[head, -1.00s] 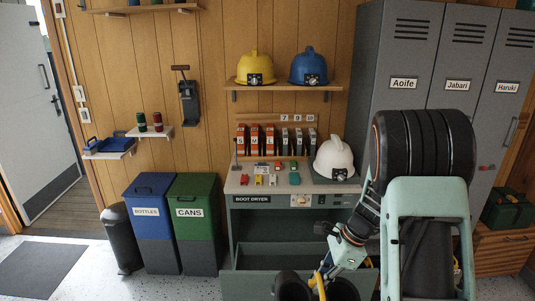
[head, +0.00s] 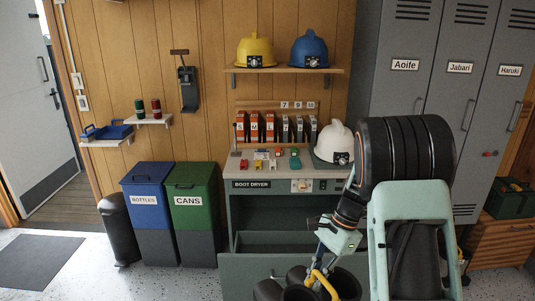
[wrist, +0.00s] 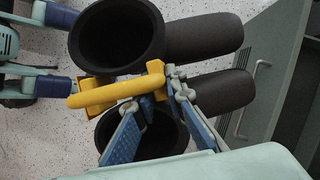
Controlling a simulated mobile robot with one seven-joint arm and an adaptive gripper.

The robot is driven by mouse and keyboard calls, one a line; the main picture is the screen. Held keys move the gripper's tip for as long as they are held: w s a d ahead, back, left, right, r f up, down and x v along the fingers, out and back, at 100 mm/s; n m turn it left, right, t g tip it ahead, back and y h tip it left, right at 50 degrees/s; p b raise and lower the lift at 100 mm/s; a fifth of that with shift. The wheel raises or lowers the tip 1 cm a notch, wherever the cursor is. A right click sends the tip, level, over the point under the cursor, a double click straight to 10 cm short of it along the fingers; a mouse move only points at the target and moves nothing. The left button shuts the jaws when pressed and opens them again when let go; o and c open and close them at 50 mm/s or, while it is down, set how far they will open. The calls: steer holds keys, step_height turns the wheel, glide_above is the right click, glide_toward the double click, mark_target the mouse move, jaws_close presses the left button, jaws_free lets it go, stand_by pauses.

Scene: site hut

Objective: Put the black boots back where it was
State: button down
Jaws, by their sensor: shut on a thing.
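The black boots (head: 345,284) are at the bottom edge of the head view, partly cut off, in front of the boot dryer (head: 240,202). In the wrist view the boots (wrist: 205,38) show their round open tops, with the feet pointing right. A yellow clip (wrist: 105,95) with a curved handle joins them. My gripper (head: 318,272) is shut on the yellow handle, its fingers (wrist: 175,80) meeting at the handle's right end. The boots hang from it above the speckled floor. Their soles are hidden.
The dryer's lower bin (head: 290,267) is right behind the boots; its grey front and handle (wrist: 243,100) show at right in the wrist view. Grey lockers (head: 410,50) stand right, bottle and can bins (head: 195,205) left. A white helmet (head: 333,143) sits on the dryer top.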

mark_target(325, 282)
step_height(325, 282, down, 15)
steer(key=s+d+n+g+h+b, duration=0.15)
steer(key=n+h+b, duration=0.25)
steer(key=n+b, duration=1.4)
steer(key=r+m+p, duration=0.2)
steer(key=r+p, duration=0.5)
steer(key=p, duration=0.1)
steer(key=s+r+m+p, duration=0.1)
steer(key=r+p, duration=0.6)
steer(key=p, duration=0.2)
steer(key=s+r+m+g+p, duration=0.1)
steer(key=r+m+p, duration=0.1)
steer(key=r+p, duration=0.5)
steer(key=shift+a+r+m+p, duration=0.3)
steer(key=shift+r+p, duration=0.1)
steer(key=shift+p, duration=0.85)
steer(key=shift+d, duration=0.2)
